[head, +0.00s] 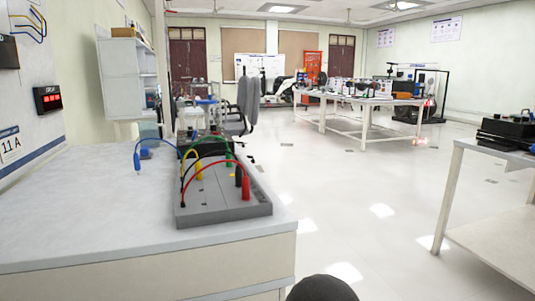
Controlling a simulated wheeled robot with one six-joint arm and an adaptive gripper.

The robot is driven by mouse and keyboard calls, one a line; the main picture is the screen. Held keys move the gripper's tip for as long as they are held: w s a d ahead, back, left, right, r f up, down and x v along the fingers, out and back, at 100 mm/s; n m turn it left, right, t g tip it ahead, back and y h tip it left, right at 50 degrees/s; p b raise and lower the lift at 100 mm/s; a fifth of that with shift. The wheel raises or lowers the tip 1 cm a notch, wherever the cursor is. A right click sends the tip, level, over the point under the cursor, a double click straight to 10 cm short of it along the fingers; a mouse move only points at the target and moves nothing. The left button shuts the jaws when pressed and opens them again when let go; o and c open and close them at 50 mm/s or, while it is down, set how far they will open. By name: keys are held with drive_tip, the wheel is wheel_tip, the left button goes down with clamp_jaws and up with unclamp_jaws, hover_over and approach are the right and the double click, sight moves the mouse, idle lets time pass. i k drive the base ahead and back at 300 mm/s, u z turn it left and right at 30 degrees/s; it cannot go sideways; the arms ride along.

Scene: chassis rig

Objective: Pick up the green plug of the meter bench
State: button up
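The grey meter panel (222,212) lies on the near white bench at its right side. Coloured leads arch over it. The green plug (229,160) is small, upright at the panel's far right part, at the end of a green lead that arcs from the left. It is partly crowded by the black plug (238,176) just in front. A blue plug (137,161) hangs at the panel's left over the bench. My gripper is not in view.
The white bench top (90,200) is clear left of the panel. A dark rounded shape shows at the bottom edge, perhaps mine. A grey chair (247,100) stands behind the bench. Open floor (370,195) lies right, with another table (490,190) at the right edge.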

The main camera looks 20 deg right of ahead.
sight(228, 156)
drive_tip(key=z, duration=0.05)
drive_tip(key=k, duration=0.95)
drive_tip(key=z, duration=1.25)
drive_tip(key=i, duration=2.45)
drive_tip(key=u, duration=0.65)
